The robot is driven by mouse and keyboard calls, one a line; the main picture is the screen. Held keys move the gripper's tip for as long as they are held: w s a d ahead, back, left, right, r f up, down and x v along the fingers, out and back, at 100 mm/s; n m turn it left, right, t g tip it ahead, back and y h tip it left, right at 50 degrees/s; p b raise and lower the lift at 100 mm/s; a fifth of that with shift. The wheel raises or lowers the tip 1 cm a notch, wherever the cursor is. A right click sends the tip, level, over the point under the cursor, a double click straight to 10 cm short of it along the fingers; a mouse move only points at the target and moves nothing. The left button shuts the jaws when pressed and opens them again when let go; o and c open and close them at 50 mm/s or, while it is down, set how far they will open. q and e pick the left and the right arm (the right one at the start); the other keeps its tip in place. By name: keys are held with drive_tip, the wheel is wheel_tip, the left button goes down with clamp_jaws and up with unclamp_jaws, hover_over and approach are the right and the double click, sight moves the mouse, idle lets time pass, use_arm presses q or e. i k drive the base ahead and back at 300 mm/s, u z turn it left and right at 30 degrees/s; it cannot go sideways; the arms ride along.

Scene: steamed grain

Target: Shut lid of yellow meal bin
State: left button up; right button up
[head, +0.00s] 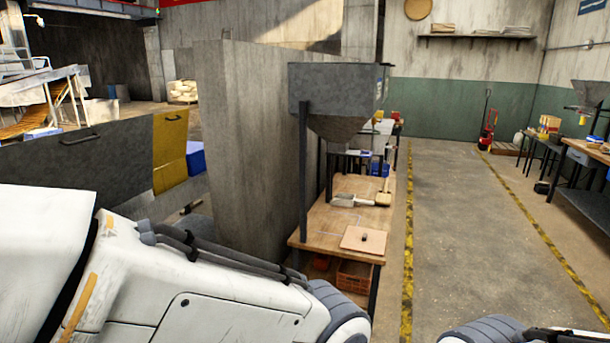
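A yellow panel (171,150) with a small dark handle near its top edge stands upright at the left, which looks like the raised lid of the yellow meal bin. The bin's body cannot be made out; my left arm and the frame's limits hide what is below. A grey panel (80,160) with a similar handle stands upright beside it on the left. My white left arm crosses the lower left, in front of the panels' lower area. A small part of my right arm shows at the bottom right edge. Neither gripper is in view.
A concrete wall block (245,150) stands right of the panels. Beyond it are a grey hopper (335,95) on posts and a wooden workbench (325,222) holding a scoop and board. Open concrete floor (480,230) with yellow-black lines lies to the right.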

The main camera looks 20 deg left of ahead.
sight(170, 128)
drive_tip(key=u, duration=1.2)
drive_tip(key=i, duration=2.6)
drive_tip(key=u, duration=0.8)
drive_tip(key=i, duration=0.95)
drive_tip(key=u, duration=0.2)
